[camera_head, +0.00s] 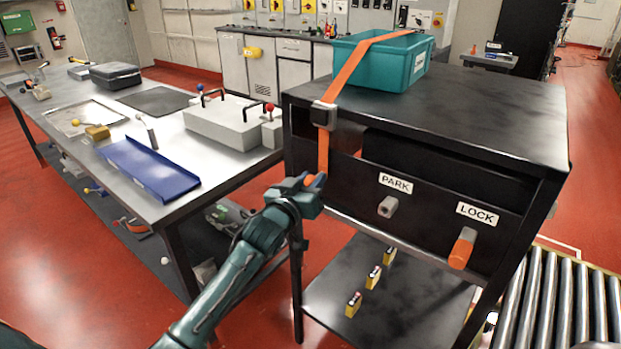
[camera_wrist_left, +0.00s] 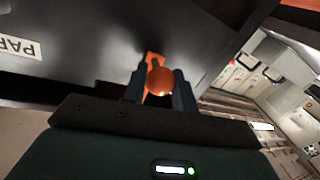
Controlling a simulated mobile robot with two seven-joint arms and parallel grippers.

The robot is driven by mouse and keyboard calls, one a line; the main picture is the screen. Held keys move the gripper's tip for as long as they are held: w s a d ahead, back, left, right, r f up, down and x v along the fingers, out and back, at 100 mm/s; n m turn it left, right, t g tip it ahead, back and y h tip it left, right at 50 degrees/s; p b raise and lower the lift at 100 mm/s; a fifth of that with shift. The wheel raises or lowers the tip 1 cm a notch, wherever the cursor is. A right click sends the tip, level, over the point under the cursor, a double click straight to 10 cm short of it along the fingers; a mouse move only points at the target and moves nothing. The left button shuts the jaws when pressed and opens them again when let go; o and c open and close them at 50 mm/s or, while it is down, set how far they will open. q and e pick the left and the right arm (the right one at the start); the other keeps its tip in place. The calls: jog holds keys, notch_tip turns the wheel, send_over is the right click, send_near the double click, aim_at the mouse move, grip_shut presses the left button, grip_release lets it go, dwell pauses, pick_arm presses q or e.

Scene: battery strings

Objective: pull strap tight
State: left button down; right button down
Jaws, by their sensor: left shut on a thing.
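An orange strap (camera_head: 350,68) runs over the teal crate (camera_head: 398,66) on top of the black cart (camera_head: 470,112). It passes through a dark buckle (camera_head: 324,115) at the cart's top edge and hangs down the front. My left gripper (camera_head: 314,181) is shut on the strap's lower end, left of the PARK label. In the left wrist view an orange ball-shaped end (camera_wrist_left: 159,80) sits between the fingers, with a short piece of strap (camera_wrist_left: 154,60) behind it. My right gripper is not in view.
The cart front has a grey PARK knob (camera_head: 387,207) and an orange LOCK handle (camera_head: 462,248). Several small yellow items (camera_head: 374,277) stand on its lower shelf. A workbench (camera_head: 120,203) with a blue tray (camera_head: 148,169) is at left. A roller conveyor (camera_head: 560,305) is at lower right.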

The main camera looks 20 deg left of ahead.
pick_arm(q)
jog(key=c, duration=1.1)
grip_release()
jog(key=s, duration=0.4)
jog(key=s+a, duration=0.1)
jog(key=s, duration=0.3)
jog(key=s+a, duration=0.1)
jog(key=s, duration=0.4)
jog(key=shift+f, duration=0.1)
